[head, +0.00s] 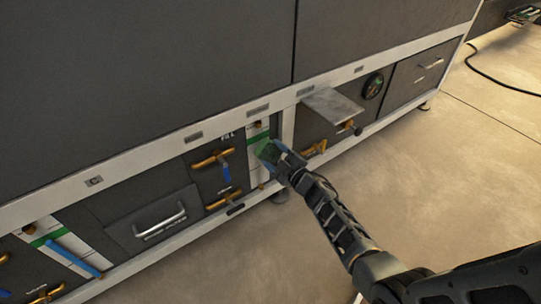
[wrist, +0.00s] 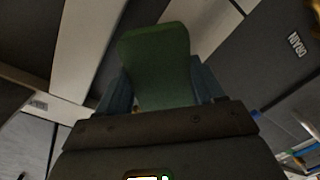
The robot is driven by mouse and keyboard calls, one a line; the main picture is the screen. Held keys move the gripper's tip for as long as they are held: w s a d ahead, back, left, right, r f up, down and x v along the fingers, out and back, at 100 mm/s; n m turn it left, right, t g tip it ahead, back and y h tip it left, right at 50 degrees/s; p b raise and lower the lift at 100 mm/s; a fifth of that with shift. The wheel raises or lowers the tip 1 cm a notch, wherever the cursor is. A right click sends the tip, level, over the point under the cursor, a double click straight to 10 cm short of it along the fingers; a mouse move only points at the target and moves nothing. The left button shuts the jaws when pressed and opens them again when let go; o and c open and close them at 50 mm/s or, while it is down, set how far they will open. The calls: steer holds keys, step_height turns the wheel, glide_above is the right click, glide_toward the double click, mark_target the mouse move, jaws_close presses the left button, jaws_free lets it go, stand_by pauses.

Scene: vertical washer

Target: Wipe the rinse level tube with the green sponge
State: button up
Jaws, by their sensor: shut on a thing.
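My gripper (head: 279,158) is shut on the green sponge (head: 267,150), in front of a white gauge panel with a green band (head: 257,131) in the middle of the machine's lower front. The sponge and gripper hide much of that panel, including any tube on it. I cannot tell whether the sponge touches it. In the wrist view the sponge (wrist: 155,60) stands out between the two blue-grey fingers (wrist: 158,92). A second white panel at lower left carries a blue tube (head: 72,258). I cannot read which panel is the rinse one.
Brass valves with a blue handle (head: 226,172) sit just left of my gripper. A grey metal shelf (head: 334,103) juts out to the right, above a brass valve (head: 315,149). A drawer-like filter panel (head: 158,220) lies further left. The floor in front is clear.

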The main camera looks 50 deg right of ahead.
mark_target(261, 158)
steer(key=shift+w+a+f+b, duration=0.1)
steer(key=shift+w+a+b, duration=0.1)
steer(key=shift+a, duration=0.35)
steer(key=shift+w+a+b, duration=0.15)
steer(key=shift+w+a, duration=0.05)
steer(key=shift+a, duration=0.35)
steer(key=shift+w+a+r, duration=0.1)
steer(key=shift+w+a, duration=0.15)
steer(key=shift+a, duration=0.3)
steer(key=shift+w+a+r, duration=0.1)
steer(key=shift+w+a, duration=0.1)
steer(key=shift+a, duration=0.4)
steer(key=v, duration=0.6)
steer(key=shift+f+p, duration=0.25)
steer(key=shift+p, duration=0.2)
steer(key=shift+s, duration=0.15)
steer(key=v, duration=0.3)
steer(key=shift+p, duration=0.3)
